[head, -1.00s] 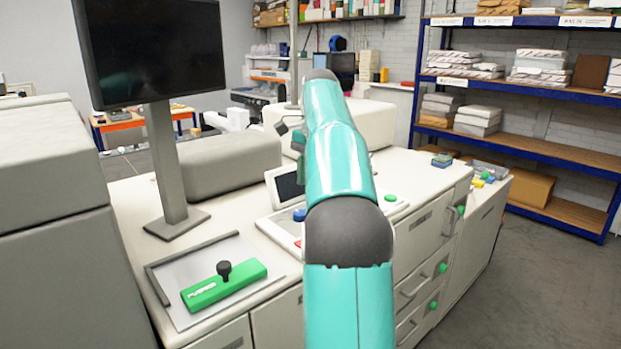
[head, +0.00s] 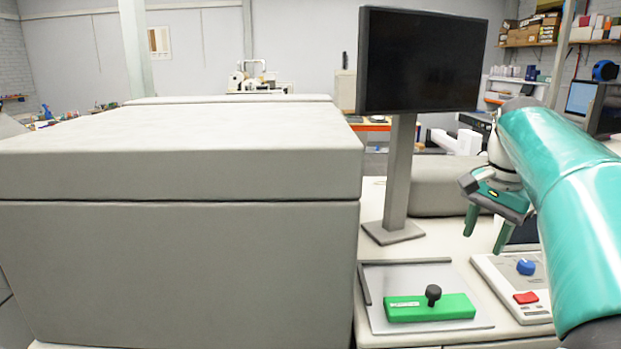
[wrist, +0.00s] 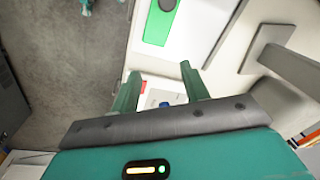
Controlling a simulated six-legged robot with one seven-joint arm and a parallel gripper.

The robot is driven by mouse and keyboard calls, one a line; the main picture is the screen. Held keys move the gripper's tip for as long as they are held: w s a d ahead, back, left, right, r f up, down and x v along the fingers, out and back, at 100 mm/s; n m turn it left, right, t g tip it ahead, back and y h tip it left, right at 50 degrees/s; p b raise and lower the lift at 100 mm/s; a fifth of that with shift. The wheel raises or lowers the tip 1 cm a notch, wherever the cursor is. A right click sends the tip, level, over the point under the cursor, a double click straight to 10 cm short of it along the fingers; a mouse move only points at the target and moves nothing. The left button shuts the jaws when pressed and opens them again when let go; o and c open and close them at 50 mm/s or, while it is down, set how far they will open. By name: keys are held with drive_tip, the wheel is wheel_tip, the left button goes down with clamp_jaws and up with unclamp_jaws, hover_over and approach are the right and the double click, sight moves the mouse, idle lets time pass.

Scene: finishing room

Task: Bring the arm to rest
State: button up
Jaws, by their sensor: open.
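My arm reaches in from the right of the head view, teal and bent. My gripper (head: 484,232) hangs at its end with two green fingers pointing down, apart and with nothing between them. It is above the counter, right of the monitor stand. In the wrist view my gripper (wrist: 160,92) shows its fingers spread over the control panel, with the blue knob (wrist: 164,104) seen between and beyond them. The fingers do not appear to touch anything.
A large grey cabinet (head: 180,265) fills the left. A monitor (head: 420,62) stands on a grey post (head: 400,175). A green block with a black knob (head: 430,306) lies on a metal plate (head: 385,277). The control panel (head: 500,276) has a blue knob and a red button (head: 526,298).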

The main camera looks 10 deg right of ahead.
drive_tip(key=s+a+f+n+t, duration=0.1)
drive_tip(key=s+a+f+n, duration=0.15)
drive_tip(key=a, duration=0.45)
drive_tip(key=s+a+f+n+t, duration=0.1)
drive_tip(key=s+a+f+n, duration=0.1)
drive_tip(key=s+a+n, duration=0.3)
drive_tip(key=s+a+f+n+t, duration=0.2)
drive_tip(key=s+a+f+n, duration=0.3)
drive_tip(key=s+a+f, duration=0.3)
wheel_tip(320, 180, down, 3)
drive_tip(key=a, duration=0.2)
drive_tip(key=shift+s+a, duration=0.3)
drive_tip(key=shift+a, duration=0.1)
drive_tip(key=shift+n, duration=0.25)
drive_tip(key=shift+c, duration=1)
drive_tip(key=shift+d, duration=0.15)
